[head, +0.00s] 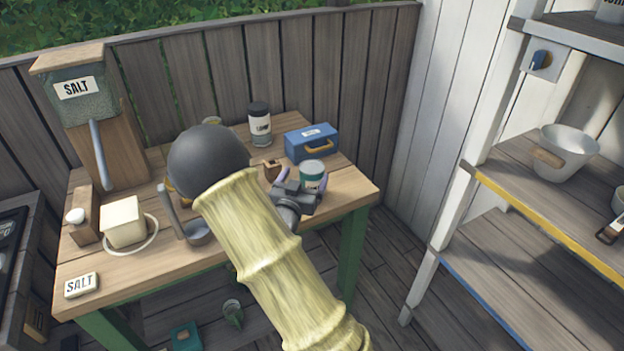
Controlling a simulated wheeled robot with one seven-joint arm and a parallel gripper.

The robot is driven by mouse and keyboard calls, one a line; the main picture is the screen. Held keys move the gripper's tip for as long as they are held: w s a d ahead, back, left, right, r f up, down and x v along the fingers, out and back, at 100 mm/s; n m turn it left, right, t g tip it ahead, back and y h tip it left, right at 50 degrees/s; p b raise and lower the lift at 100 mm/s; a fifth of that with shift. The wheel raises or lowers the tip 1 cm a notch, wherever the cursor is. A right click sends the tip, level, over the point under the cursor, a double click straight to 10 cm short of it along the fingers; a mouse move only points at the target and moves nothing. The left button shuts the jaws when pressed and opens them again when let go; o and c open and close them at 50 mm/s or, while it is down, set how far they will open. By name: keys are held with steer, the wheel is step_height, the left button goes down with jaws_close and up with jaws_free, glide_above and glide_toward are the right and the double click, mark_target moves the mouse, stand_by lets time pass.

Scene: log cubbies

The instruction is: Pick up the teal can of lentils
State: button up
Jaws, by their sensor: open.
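The teal can (313,172) with a pale lid and a white label stands upright near the right end of the wooden table. Its label is too small to read surely. My arm and the gripper's dark body hide the can's lower part.
A blue box (311,143) stands just behind the can, with a small brown wooden item (271,169) to its left. A dark-lidded jar (260,125) is farther back. Salt dispenser (75,103), cream block (123,222) and metal cup (197,232) stand left. Shelves (540,190) rise right.

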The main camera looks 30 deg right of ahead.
mark_target(314, 163)
steer(key=shift+x, duration=1.1)
steer(key=p+x, duration=0.1)
steer(key=x, duration=0.4)
steer(key=shift+s+d+f, duration=0.1)
steer(key=shift+d, duration=0.15)
steer(key=c, duration=1.3)
steer(key=shift+c, duration=0.2)
